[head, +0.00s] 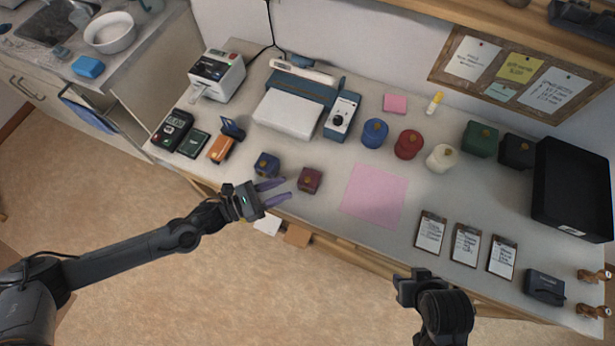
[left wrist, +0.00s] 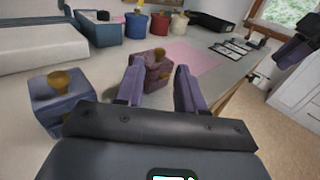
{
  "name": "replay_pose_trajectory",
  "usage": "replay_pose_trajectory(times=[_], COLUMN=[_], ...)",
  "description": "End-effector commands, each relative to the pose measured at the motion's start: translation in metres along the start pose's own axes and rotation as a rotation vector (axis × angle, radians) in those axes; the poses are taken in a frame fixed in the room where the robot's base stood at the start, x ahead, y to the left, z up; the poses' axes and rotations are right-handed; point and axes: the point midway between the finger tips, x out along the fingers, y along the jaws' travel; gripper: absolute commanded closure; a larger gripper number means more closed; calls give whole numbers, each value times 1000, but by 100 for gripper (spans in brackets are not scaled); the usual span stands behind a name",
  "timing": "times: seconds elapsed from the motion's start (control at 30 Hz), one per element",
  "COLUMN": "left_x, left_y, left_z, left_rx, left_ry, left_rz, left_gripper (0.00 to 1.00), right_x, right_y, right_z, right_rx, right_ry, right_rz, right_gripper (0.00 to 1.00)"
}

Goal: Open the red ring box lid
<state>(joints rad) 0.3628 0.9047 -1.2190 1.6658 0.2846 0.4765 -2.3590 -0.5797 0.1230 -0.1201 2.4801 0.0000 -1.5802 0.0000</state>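The red ring box (head: 310,180) is a small dark-red cube with a gold knob, standing on the bench near its front edge. Its lid looks shut. In the left wrist view the red ring box (left wrist: 157,68) appears just beyond and between my fingers. My left gripper (head: 279,191) is open, its purple fingers pointing at the box from the left with a small gap; it also shows in the left wrist view (left wrist: 160,88). My right gripper (head: 405,286) is at the bench's front edge, far from the box; its fingers are not clear.
A blue ring box (head: 266,165) stands close behind my left gripper. A pink sheet (head: 374,195) lies to the right of the red box. Blue, red and white round containers (head: 408,144) stand behind it. Clipboards (head: 466,244) lie at right front.

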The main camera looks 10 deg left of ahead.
Motion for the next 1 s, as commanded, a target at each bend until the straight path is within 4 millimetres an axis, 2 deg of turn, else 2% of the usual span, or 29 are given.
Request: replay_pose_trajectory(times=[0.2,0.5,0.7,0.97,1.0], left_x=[38,75,84,84,84], left_y=[0,0,-1,0,0], left_z=[2,0,0,0,0], left_rx=[-1,-1,-2,-1,-1], left_ry=[-3,-1,-1,0,0], left_rz=[0,0,0,0,0], left_gripper=[62,62,62,62,66], right_x=[-3,-4,-4,-4,-4], right_y=[0,0,-1,-1,-1], right_z=[-1,-2,-2,-2,-2], right_rx=[0,2,4,4,4], right_ry=[1,1,1,1,1], right_rz=[0,-1,-3,-3,-3], right_gripper=[57,57,57,57,57])
